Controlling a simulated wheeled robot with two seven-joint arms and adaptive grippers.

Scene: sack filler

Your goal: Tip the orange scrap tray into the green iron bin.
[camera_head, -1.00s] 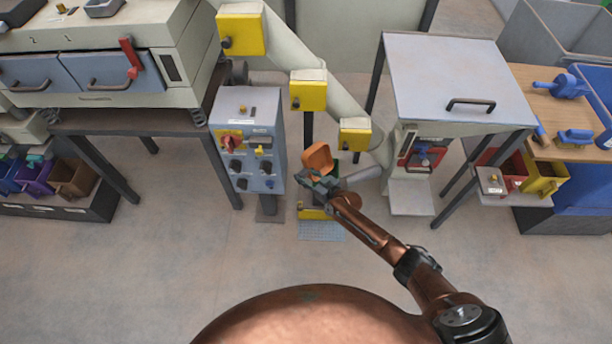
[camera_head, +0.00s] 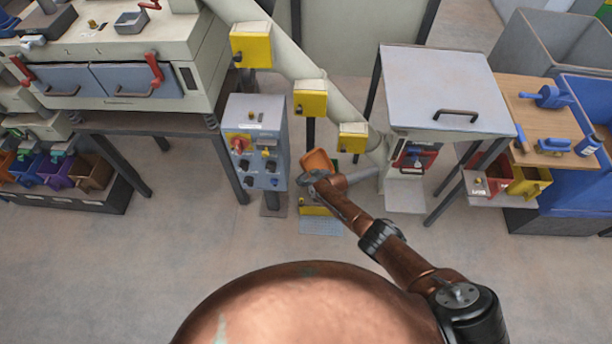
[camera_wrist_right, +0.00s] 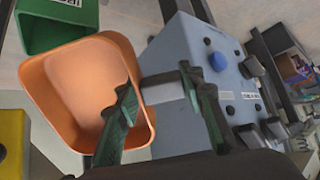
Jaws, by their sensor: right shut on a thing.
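The orange scrap tray (camera_head: 319,162) is held up by my right gripper (camera_head: 316,177), in front of the chute. In the wrist view the orange tray (camera_wrist_right: 75,92) is tilted, with its open hollow showing; I make out no scrap in it. My right gripper (camera_wrist_right: 162,100) is shut on the tray at its side. The green bin (camera_wrist_right: 60,22), with a white label partly in view, is beside the tray's upper rim in the wrist view, cut off by the picture's edge. In the head view it is mostly hidden behind tray and gripper. My left gripper is not in view.
A grey control box (camera_head: 256,150) with knobs stands just left of the tray; it is close behind the fingers in the wrist view. A sloping chute (camera_head: 318,80) carries yellow boxes. A lidded hopper (camera_head: 437,85) stands right. Open floor lies in front.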

